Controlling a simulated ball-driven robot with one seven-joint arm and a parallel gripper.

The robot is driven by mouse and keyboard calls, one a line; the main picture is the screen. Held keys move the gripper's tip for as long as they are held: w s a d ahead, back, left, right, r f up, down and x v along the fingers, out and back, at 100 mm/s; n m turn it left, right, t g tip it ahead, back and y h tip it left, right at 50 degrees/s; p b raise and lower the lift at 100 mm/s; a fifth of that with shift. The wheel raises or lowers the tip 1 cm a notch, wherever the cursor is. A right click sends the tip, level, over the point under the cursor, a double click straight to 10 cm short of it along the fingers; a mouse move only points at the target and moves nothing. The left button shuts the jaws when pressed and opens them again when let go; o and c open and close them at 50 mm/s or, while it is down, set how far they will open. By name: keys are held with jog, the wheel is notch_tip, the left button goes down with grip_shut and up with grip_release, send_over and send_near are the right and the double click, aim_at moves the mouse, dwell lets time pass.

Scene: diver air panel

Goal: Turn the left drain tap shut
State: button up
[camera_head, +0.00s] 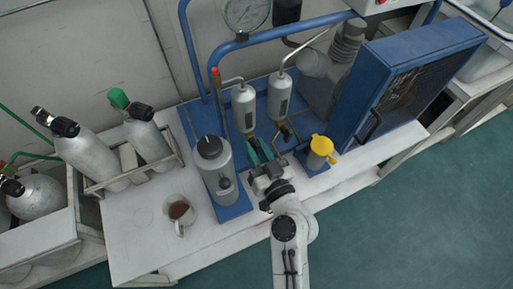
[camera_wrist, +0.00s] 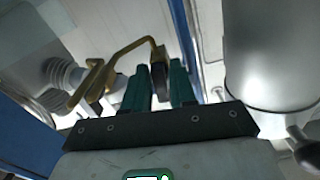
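Two silver canisters stand upright on the blue panel, a left one (camera_head: 244,108) and a right one (camera_head: 279,95), with small brass fittings under them. My gripper (camera_head: 260,150) is just below the left canister, its two teal fingers apart. In the wrist view, a bent brass lever (camera_wrist: 128,48) ends in a black grip (camera_wrist: 159,80). The black grip appears between the teal fingers of my gripper (camera_wrist: 161,85), close to both. I cannot tell whether they press on it. My gripper hides part of the left canister's fitting in the head view.
A grey bottle (camera_head: 212,160) stands close left of my gripper. A yellow-topped container (camera_head: 321,150) stands close right. A blue cabinet (camera_head: 405,75) is at the right. A mug (camera_head: 181,214) stands on the white bench, whose front left is mostly clear.

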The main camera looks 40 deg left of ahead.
grip_shut()
jog(key=m, duration=0.6)
jog(key=shift+r, duration=0.1)
jog(key=m, duration=0.5)
jog(key=shift+m+p, duration=0.4)
jog(key=m+p, duration=0.1)
jog(key=m, duration=0.3)
jog(key=shift+m, duration=0.4)
jog(key=shift+o, duration=1.5)
grip_release()
